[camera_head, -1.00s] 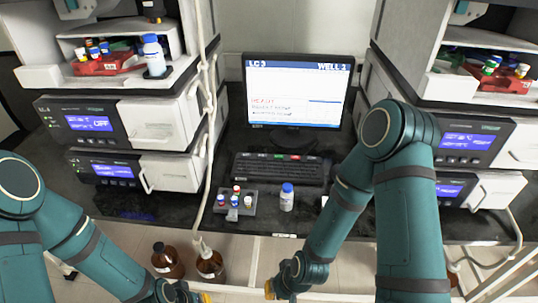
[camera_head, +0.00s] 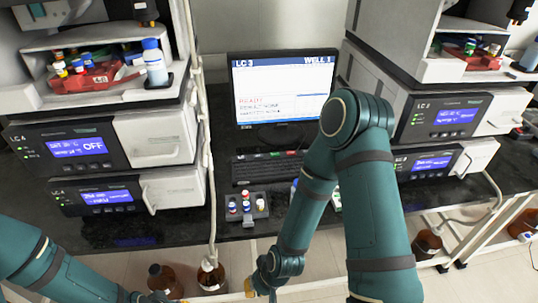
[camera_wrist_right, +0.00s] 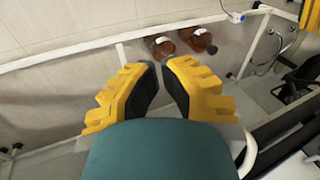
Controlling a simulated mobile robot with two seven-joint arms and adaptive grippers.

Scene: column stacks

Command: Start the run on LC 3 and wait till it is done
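The monitor (camera_head: 283,88) stands at the back middle with "LC 3" on its header and a well label at the right. Red text low on its white page seems to read READY; finer lines are too small. The keyboard (camera_head: 268,168) lies before it, with coloured keys. The right stack's upper module (camera_head: 440,118) is labelled LC 3 and has a lit blue display. My right gripper (camera_head: 262,288) hangs below the bench front; the right wrist view shows its yellow fingers (camera_wrist_right: 160,85) apart and empty. My left gripper (camera_head: 150,298) is partly cut off at the bottom edge.
The left stack (camera_head: 155,137) shows OFF on its upper display. A small vial rack (camera_head: 246,207) sits before the keyboard. My right arm covers part of the bench and mostly hides a blue-capped bottle. Brown bottles (camera_head: 213,275) stand below the bench.

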